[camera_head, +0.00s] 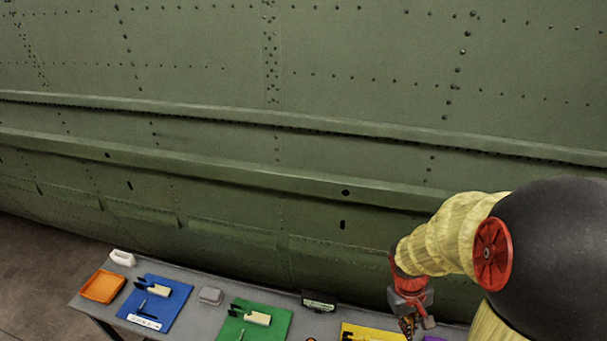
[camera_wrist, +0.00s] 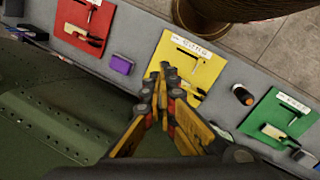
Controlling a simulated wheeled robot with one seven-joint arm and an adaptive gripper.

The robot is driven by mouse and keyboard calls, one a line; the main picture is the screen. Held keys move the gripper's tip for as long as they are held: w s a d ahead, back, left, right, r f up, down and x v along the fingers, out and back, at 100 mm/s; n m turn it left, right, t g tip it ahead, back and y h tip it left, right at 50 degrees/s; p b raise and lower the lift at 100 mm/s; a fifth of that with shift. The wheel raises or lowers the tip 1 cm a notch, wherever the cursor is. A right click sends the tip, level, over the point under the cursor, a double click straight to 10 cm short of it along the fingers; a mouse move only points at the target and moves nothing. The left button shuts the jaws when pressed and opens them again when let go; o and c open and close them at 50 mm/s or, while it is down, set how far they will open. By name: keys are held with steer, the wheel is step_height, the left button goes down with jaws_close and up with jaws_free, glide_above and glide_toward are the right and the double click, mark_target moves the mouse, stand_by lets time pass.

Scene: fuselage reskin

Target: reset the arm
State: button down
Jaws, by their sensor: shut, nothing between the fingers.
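My arm, wrapped in a yellow cover, reaches in from the right in the head view. My gripper (camera_head: 409,325) hangs at its end, over the table near the yellow mat. In the wrist view my gripper (camera_wrist: 163,72) has its fingertips together, with nothing between them. The fingers point toward the yellow mat (camera_wrist: 183,60) and overlap its lower edge in the picture. I cannot tell how high they are above it.
The grey table (camera_head: 195,318) runs along the green riveted fuselage (camera_head: 220,130). It bears an orange tray (camera_head: 102,286), a blue mat (camera_head: 175,310), a green mat (camera_head: 278,325), a red mat (camera_wrist: 67,14) and a purple block (camera_wrist: 121,64). The fuselage is close beside the arm.

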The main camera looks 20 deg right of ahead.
steer(key=w+a+n+t+y+b, duration=0.1)
steer(key=w+a+t+b, duration=0.2)
steer(key=a+b, duration=1.7)
steer(key=t+b, duration=0.2)
steer(key=t, duration=0.2)
steer(key=shift+a+r+y, duration=0.15)
steer(key=shift+a+y, duration=0.05)
steer(key=shift+y, duration=0.2)
